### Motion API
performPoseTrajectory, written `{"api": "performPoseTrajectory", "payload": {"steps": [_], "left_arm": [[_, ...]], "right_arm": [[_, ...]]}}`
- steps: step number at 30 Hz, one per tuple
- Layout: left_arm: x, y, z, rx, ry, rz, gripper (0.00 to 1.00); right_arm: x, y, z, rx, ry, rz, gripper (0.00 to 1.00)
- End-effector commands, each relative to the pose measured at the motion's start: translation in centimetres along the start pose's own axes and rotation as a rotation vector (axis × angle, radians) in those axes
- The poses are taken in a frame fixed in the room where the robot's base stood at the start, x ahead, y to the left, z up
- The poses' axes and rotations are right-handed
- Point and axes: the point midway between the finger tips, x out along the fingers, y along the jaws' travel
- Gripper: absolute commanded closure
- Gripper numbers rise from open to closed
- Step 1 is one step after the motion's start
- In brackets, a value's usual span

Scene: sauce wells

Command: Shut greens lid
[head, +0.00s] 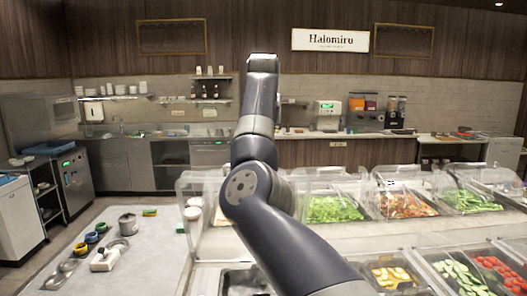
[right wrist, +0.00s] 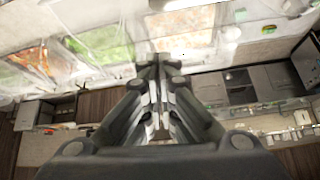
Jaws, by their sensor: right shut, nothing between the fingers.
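A pan of leafy greens (head: 335,209) sits in the far row of the counter in the head view, just right of my arm. A clear lid (head: 327,178) shows at its back; I cannot tell whether it is raised or down. A second pan of greens (head: 468,201) lies further right, also with a clear cover. My right arm crosses the middle of the head view and hides part of the counter; its gripper is not visible there. In the right wrist view my right gripper (right wrist: 160,62) is shut and empty, with blurred clear covers and greens (right wrist: 103,38) beyond it. My left gripper is not in view.
A pan of red and orange food (head: 405,205) lies between the greens pans. Nearer pans hold sliced cucumber (head: 458,277), tomatoes (head: 497,270) and yellow pieces (head: 392,276). A pale worktop (head: 140,270) at left holds bowls and a canister, with bare space in front.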

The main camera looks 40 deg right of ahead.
Motion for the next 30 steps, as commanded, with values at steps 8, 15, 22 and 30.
{"api": "performPoseTrajectory", "payload": {"steps": [8,15,22,30], "left_arm": [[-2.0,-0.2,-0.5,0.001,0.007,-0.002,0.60],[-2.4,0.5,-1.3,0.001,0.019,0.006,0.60],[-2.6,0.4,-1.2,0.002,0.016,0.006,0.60],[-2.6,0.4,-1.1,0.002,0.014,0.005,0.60]], "right_arm": [[3.8,-0.1,0.7,0.000,0.003,0.001,1.00],[3.1,-0.1,2.5,-0.001,0.002,0.000,1.00],[2.8,0.0,3.6,-0.001,0.000,0.001,1.00],[2.8,0.0,3.8,-0.002,0.000,0.001,1.00]]}}
